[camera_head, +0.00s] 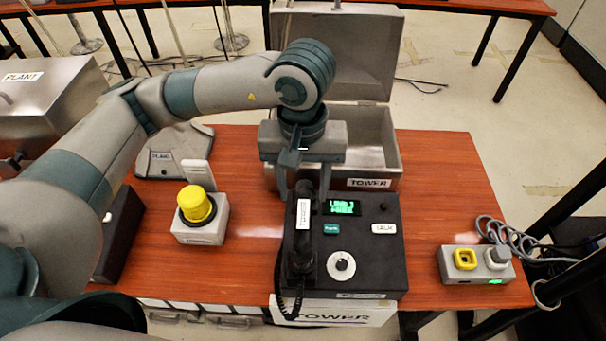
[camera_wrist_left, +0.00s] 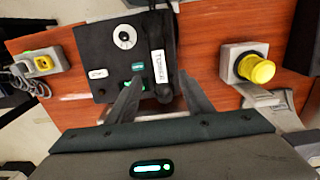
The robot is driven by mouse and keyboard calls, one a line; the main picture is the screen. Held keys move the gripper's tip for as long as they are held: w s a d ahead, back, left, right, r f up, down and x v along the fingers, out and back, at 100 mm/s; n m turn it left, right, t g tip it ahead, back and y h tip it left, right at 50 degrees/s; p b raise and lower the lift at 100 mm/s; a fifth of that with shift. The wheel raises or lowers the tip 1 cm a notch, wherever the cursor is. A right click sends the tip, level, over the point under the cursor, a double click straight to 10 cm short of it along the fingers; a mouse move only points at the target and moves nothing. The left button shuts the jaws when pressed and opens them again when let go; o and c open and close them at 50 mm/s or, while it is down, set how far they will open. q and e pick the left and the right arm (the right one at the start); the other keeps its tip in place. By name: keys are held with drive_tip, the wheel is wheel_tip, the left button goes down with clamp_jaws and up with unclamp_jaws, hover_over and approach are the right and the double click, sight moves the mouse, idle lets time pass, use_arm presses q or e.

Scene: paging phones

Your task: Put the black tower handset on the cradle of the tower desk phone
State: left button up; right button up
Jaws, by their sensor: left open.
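The black tower handset (camera_head: 299,245) with a white label lies lengthwise along the left side of the black tower desk phone (camera_head: 375,265), where it appears to rest on the cradle. Its coiled cord hangs at the phone's front. The handset also shows in the left wrist view (camera_wrist_left: 161,38), its label reading TOWER. My left gripper (camera_head: 305,193) is open above the handset's far end, one finger on each side. The fingers (camera_wrist_left: 158,82) look apart from the handset in the left wrist view. The cradle is mostly hidden under the handset. My right gripper is out of view.
An open metal TOWER case (camera_head: 368,184) stands behind the phone. A grey box with a yellow button (camera_head: 196,204) is to the left, and a grey box with a yellow switch (camera_head: 465,260) to the right. Bare table (camera_head: 440,200) lies right of the phone.

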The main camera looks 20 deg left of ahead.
use_arm(q)
wheel_tip(320, 180, up, 5)
drive_tip(key=shift+f+b, duration=0.2)
drive_tip(key=shift+b, duration=0.35)
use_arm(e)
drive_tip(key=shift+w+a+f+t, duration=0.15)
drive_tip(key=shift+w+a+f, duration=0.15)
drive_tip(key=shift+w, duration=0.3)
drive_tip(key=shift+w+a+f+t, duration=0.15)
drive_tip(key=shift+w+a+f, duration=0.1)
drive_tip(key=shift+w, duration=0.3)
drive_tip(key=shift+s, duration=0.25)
